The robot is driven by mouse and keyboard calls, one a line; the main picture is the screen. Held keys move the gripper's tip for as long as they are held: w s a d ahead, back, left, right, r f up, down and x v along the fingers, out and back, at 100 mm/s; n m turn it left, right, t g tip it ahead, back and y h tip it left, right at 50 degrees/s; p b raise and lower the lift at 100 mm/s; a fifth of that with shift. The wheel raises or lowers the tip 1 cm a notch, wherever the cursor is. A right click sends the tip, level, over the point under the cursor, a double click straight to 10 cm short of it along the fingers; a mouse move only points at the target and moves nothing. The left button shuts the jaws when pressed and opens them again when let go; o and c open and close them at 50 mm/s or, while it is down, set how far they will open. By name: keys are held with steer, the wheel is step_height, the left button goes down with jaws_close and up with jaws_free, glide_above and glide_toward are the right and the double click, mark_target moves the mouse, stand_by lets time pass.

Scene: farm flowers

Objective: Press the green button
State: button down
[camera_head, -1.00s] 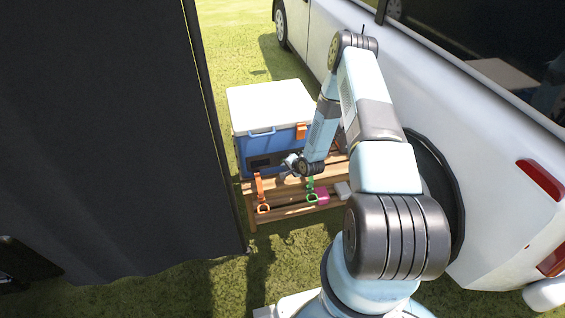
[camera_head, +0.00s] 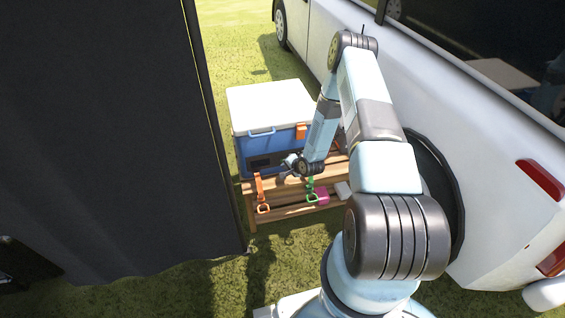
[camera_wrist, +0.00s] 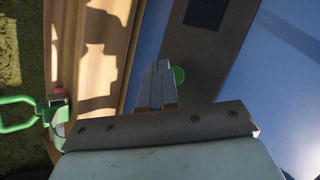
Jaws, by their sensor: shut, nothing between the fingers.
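The green button (camera_wrist: 179,75) shows in the wrist view as a small green disc on the dark panel (camera_wrist: 190,40) of the blue and white cooler. My gripper (camera_wrist: 158,68) is shut and empty, with its fingertips just left of the button in that view. I cannot tell whether they touch the button or the panel. In the head view the cooler (camera_head: 268,112) stands on a wooden bench, and my gripper (camera_head: 284,176) is in front of its lower front. The button is not discernible in the head view.
A white van (camera_head: 480,150) stands close on the right. A dark curtain (camera_head: 110,140) hangs on the left. Grass lies in front of the bench.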

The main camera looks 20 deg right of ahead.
steer(key=shift+w, duration=0.1)
stand_by(0.3)
steer(key=shift+w+r, duration=0.1)
steer(key=shift+w, duration=0.2)
steer(key=shift+w, duration=0.15)
stand_by(0.5)
steer(key=shift+s, duration=0.55)
steer(key=s, duration=0.6)
stand_by(0.6)
